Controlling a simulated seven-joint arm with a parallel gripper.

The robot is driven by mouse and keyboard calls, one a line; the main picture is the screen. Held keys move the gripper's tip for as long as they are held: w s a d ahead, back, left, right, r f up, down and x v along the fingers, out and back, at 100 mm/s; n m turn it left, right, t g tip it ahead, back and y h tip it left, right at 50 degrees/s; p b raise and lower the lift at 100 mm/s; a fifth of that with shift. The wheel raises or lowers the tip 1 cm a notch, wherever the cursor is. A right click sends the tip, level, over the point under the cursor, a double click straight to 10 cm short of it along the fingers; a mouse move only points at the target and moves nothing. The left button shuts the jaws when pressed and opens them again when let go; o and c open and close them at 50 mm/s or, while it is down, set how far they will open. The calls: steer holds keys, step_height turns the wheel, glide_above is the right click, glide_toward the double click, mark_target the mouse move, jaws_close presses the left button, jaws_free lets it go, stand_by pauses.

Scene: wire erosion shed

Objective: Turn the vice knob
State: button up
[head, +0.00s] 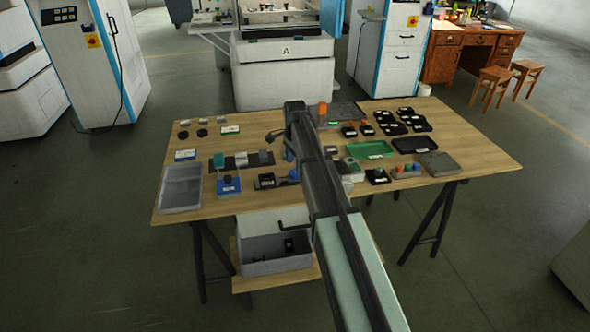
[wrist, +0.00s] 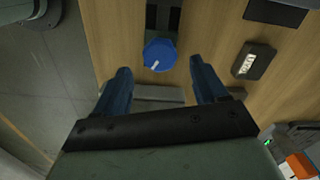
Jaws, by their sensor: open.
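The blue round knob (wrist: 160,54) with a white pointer line shows in the wrist view, below the dark slotted part of a small fixture (wrist: 163,14). In the head view a small blue shape (head: 293,174), seemingly this knob, shows at the front of the table, left of my arm. My gripper (wrist: 159,75) is open, with one blue finger on each side of the picture and nothing held. The knob appears beyond the fingertips, roughly between them and apart from both. In the head view my gripper (head: 288,153) hangs over the table, largely hidden by my arm.
A black block with a white label (wrist: 253,62) lies right of the knob in the wrist view. A grey bar (wrist: 158,96) shows between the fingers. A grey tray (head: 180,190), blue box (head: 229,187) and green tray (head: 369,150) stand on the table (head: 470,150).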

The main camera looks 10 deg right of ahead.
mark_target(294, 175)
steer(key=shift+f, duration=1.7)
steer(key=c, duration=1.1)
steer(key=shift+o, duration=0.2)
